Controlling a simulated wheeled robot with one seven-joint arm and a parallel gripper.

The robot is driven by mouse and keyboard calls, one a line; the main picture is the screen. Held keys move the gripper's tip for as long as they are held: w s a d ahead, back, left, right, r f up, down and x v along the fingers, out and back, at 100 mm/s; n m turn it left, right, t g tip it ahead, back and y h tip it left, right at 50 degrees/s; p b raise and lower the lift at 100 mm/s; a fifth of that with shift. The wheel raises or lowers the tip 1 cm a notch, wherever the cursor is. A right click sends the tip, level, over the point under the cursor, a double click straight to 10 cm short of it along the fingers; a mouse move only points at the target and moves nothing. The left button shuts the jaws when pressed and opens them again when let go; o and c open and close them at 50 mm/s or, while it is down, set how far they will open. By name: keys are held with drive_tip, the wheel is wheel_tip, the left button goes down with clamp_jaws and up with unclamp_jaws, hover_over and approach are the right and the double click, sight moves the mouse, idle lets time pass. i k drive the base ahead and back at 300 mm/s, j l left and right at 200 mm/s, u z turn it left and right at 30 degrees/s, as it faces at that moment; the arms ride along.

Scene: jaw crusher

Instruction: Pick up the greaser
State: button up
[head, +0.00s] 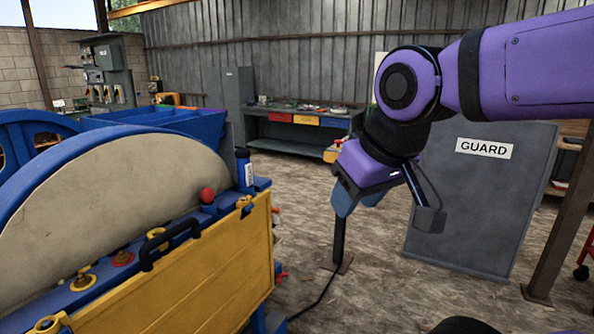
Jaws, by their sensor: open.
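A dark blue cylinder with a white label (244,171), which looks like the greaser, stands upright on the blue frame of the jaw crusher, near its far right corner. My gripper (357,205) hangs to the right of it over the open floor, pointing down. Its blue fingers are apart with nothing seen between them. The gripper is clear of the cylinder and of the crusher. The cylinder's foot is partly hidden by the crusher's edge.
The crusher's yellow panel (190,280), black handle (170,240) and red knob (207,195) lie at left. A grey GUARD panel (480,205) stands at right. A workbench (300,133) is at the back.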

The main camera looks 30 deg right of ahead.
sight(244, 168)
drive_tip(key=z, duration=0.2)
drive_tip(key=i, duration=0.85)
